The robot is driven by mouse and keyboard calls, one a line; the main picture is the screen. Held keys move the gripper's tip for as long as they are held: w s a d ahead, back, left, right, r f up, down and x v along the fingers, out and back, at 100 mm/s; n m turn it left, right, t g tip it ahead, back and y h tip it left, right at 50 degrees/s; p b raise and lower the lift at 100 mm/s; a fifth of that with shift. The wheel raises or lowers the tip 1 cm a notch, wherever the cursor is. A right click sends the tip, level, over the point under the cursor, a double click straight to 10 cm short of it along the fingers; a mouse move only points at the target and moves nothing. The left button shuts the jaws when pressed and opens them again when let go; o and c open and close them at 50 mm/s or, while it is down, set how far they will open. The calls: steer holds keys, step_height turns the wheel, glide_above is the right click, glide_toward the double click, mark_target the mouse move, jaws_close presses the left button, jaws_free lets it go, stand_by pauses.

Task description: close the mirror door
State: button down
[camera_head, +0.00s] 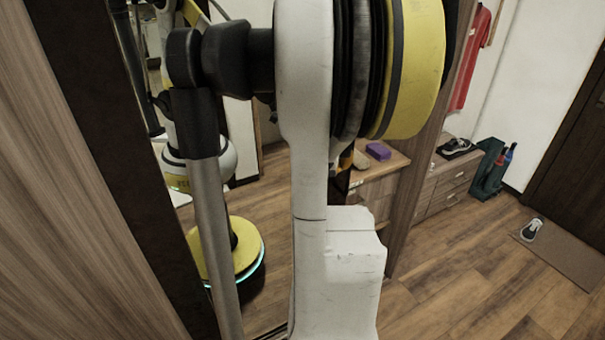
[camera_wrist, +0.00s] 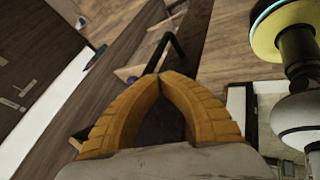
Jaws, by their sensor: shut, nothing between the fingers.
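The mirror door (camera_head: 262,200) stands at the left of the head view, partly hidden by my arm. Its glass reflects my yellow-and-white body and the floor. In the wrist view, the mirror glass (camera_wrist: 238,105) is at the right, beside a dark frame strip. My gripper (camera_wrist: 163,75) is shut, with its yellow fingertips together and nothing between them. A bent black bar (camera_wrist: 170,42), which looks like a handle, shows just beyond the fingertips; I cannot tell whether they touch. In the head view my arm hides most of the gripper.
A wood panel (camera_head: 70,200) fills the left. Beyond my arm are a cabinet with a purple item (camera_head: 378,151), a drawer bench (camera_head: 445,190) with shoes, and a green stand (camera_head: 490,170). A mat (camera_head: 570,255) lies by the dark door. The floor at lower right is clear.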

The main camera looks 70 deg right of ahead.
steer(key=s+d+p, duration=0.1)
steer(key=s+d, duration=1)
steer(key=d, duration=0.3)
steer(key=s+d+p, duration=0.2)
steer(key=s+d, duration=0.9)
steer(key=d, duration=0.4)
steer(key=shift+s, duration=0.35)
steer(key=shift+d, duration=0.1)
steer(key=shift+r, duration=0.1)
